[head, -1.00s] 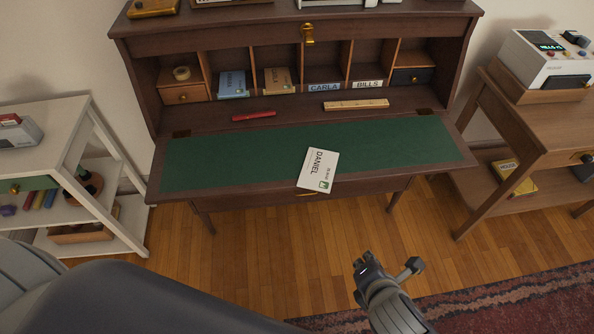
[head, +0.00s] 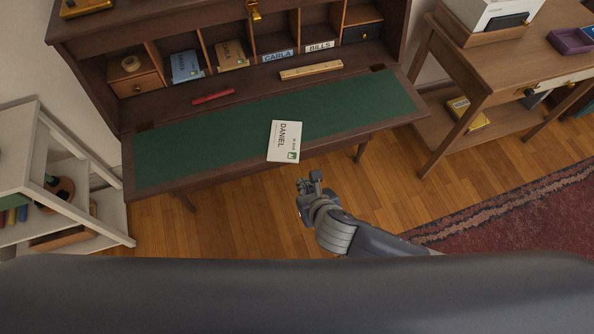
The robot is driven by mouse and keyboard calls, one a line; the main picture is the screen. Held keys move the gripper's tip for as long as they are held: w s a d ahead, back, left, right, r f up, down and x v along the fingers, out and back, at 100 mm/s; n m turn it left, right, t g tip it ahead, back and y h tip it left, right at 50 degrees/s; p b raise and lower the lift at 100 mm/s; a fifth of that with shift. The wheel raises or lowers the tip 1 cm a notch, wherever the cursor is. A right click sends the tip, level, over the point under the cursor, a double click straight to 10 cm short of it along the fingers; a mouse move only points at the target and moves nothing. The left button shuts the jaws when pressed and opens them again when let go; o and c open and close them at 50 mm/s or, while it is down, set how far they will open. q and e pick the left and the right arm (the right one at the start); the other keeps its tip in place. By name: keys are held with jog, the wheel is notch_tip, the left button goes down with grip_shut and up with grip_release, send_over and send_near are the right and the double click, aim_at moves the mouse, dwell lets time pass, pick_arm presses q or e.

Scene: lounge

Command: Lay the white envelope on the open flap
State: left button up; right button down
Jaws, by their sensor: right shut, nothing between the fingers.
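The white envelope (head: 285,141), marked "DANIEL" with a green stamp, lies on the open flap (head: 210,148) of the dark wooden desk. It rests on the green surface near the front edge, and its near end reaches over the wooden border. My right gripper (head: 309,184) is shut and empty, in front of the flap and a little below the envelope in the picture, apart from it. My left gripper is not in view.
A red pen (head: 213,97) and a wooden ruler (head: 311,70) lie behind the flap. Pigeonholes hold envelopes, with labels "CARLA" and "BILLS". A white shelf (head: 112,218) stands left, a wooden side table (head: 490,72) right. The green surface around the envelope is clear.

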aim_at(293, 161)
jog(key=w+a+f, duration=0.2)
jog(key=w, duration=0.3)
jog(key=shift+w+p, duration=0.35)
jog(key=shift+w, duration=0.05)
jog(key=shift+d, duration=0.1)
jog(key=shift+w+a, duration=0.3)
jog(key=shift+w, duration=0.6)
jog(key=shift+w+a, duration=0.3)
jog(key=shift+w, duration=0.6)
